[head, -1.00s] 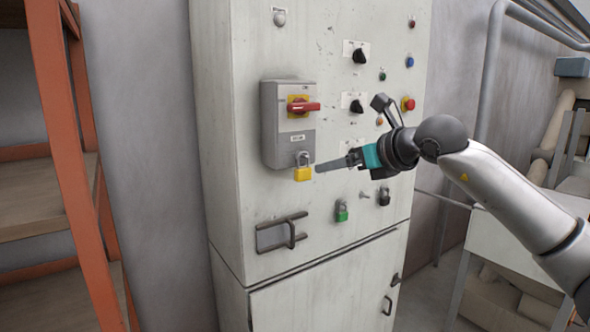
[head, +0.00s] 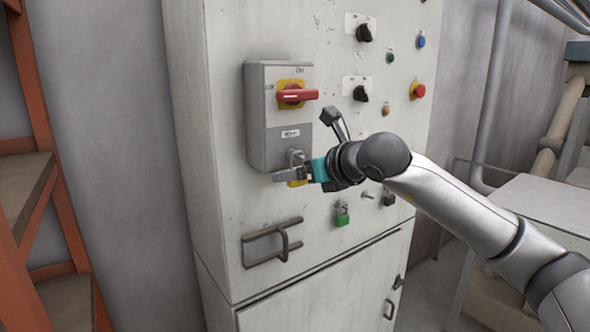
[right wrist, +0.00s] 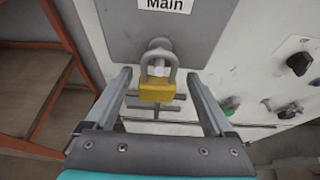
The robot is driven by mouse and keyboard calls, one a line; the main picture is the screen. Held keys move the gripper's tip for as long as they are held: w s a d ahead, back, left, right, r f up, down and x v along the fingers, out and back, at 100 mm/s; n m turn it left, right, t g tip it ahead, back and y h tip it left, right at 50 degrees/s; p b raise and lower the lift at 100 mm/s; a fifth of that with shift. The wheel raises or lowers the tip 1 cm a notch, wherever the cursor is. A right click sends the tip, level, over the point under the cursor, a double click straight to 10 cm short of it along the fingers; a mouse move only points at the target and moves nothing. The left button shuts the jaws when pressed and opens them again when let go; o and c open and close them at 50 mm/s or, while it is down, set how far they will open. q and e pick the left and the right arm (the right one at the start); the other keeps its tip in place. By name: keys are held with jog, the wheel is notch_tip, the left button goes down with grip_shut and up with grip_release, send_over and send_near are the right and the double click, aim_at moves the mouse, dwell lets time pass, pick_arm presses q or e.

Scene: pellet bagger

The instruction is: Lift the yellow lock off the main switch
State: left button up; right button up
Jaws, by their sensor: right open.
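The yellow lock (right wrist: 157,90) hangs by its grey shackle from the bottom of the main switch box (head: 266,146), under a label reading "Main" in the right wrist view. In the head view the lock (head: 298,183) is mostly hidden by my gripper. The red switch handle (head: 297,95) points sideways on its yellow plate. My right gripper (right wrist: 158,80) is open, with one finger on each side of the lock and visible gaps to it. In the head view my right gripper (head: 290,176) is at the lower edge of the box. My left gripper is not in view.
A bent handle (head: 272,243) sticks out below. Knobs and a red button (head: 417,91) are at upper right. An orange rack (head: 48,150) stands left.

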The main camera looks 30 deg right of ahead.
jog(key=shift+a, duration=0.15)
jog(key=shift+s+r, duration=0.1)
jog(key=shift+s, duration=0.1)
jog(key=shift+c, duration=0.3)
grip_shut()
